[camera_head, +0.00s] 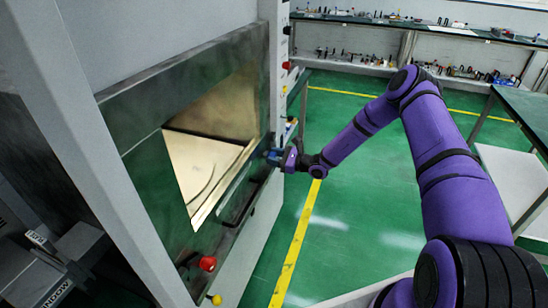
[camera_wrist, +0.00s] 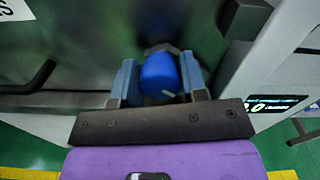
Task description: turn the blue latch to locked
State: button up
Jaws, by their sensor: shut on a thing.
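In the wrist view the blue latch (camera_wrist: 160,76) is a rounded blue knob on the dark front of the machine. A short pale mark shows on its lower right. My gripper (camera_head: 272,156) is at the right edge of the machine's front in the head view, with its two blue-grey fingers on either side of the latch in the wrist view. It is shut on the latch. In the head view the fingers hide most of the latch, and its turn angle cannot be told there.
The machine's front has a large window (camera_head: 205,165) and a dark bar handle (camera_head: 240,207) below it. A red knob (camera_head: 207,263) and a yellow knob (camera_head: 216,299) sit lower down. A lit display (camera_wrist: 270,104) is right of the latch. Green floor (camera_head: 345,235) is open at right.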

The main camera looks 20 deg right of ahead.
jog(key=n, duration=0.7)
jog(key=shift+s, duration=0.1)
jog(key=n, duration=0.6)
jog(key=shift+f, duration=0.15)
jog(key=shift+n, duration=0.5)
jog(key=o, duration=0.9)
jog(key=shift+o, duration=0.2)
jog(key=shift+s, duration=0.1)
jog(key=v, duration=1)
jog(key=shift+s+d, duration=0.15)
jog(key=shift+d, duration=0.15)
